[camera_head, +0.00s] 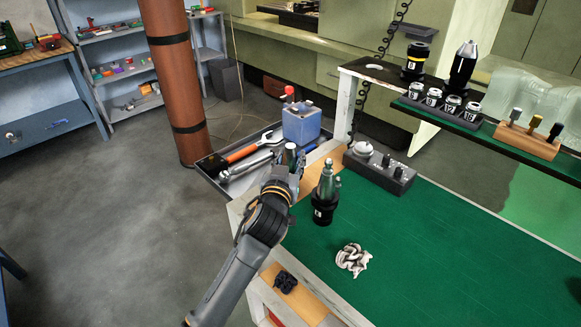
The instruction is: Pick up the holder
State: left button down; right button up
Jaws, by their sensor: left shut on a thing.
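My left gripper (293,162) is at the left edge of the green work surface, beside the tray. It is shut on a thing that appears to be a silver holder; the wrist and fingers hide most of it. A tool holder (324,205) with a silver upper part and a black base with a white label stands upright just right of the gripper. I cannot tell clearly whether the fingers touch it. More dark holders, one with a yellow band (414,62) and one with a silver cone (463,66), stand at the back right. My right gripper is not in view.
A grey tray (209,167) with wrenches and a blue box (301,124) lies behind the gripper. A pale coiled thing (353,260) lies in front.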

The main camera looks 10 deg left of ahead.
aim_at(289, 149)
pick_arm(q)
jog(key=shift+r, duration=0.3)
jog(key=shift+r, duration=0.55)
notch_tip(289, 149, up, 2)
jog(key=s+a+r, duration=0.4)
jog(key=s+r, duration=0.5)
jog(key=s, duration=0.4)
jog(key=shift+s+r, duration=0.3)
